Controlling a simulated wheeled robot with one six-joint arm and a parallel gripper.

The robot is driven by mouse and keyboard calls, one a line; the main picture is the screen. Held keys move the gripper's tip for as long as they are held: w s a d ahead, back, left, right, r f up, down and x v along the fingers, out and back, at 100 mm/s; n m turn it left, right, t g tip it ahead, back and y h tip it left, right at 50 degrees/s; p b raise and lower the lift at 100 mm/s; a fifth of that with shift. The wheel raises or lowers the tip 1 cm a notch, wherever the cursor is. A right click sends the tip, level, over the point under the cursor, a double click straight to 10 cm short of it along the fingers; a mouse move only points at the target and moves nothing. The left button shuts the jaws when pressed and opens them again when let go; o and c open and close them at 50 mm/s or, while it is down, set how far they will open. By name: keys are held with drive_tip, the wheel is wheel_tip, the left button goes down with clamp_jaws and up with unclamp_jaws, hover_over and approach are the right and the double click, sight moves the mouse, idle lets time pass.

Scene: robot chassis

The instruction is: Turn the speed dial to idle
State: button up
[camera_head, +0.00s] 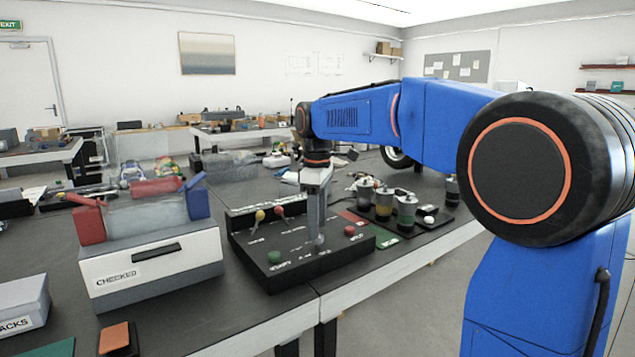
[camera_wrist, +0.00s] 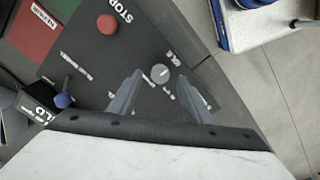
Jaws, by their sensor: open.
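The speed dial (camera_wrist: 160,73) is a small round grey knob with a pale pointer line, on a black control panel (camera_wrist: 90,58). My gripper (camera_wrist: 159,76) is open above the panel, with one finger on each side of the dial and a visible gap to each. In the head view my gripper (camera_head: 317,238) points straight down at the panel (camera_head: 258,240) and mostly hides the dial.
A red STOP button (camera_wrist: 108,24) and a blue knob (camera_wrist: 63,100) sit near the dial. The panel also carries a green button (camera_head: 274,257) and levers with yellow (camera_head: 260,215) and red (camera_head: 279,211) balls. A grey CHECKED box (camera_head: 150,268) stands left.

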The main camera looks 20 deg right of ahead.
wheel_tip(320, 180, up, 15)
idle(0.4)
drive_tip(key=s+d+f+m+t, duration=0.2)
drive_tip(key=s+f+m, duration=0.3)
drive_tip(key=s+f, duration=1)
drive_tip(key=s+d+f+m+t, duration=0.2)
drive_tip(key=s+d+f+m, duration=0.2)
drive_tip(key=s+f, duration=1.1)
drive_tip(key=shift+s+d+m+t, duration=0.25)
drive_tip(key=shift+s+m+t, duration=0.15)
drive_tip(key=shift+s+m, duration=0.75)
drive_tip(key=shift+w, duration=0.1)
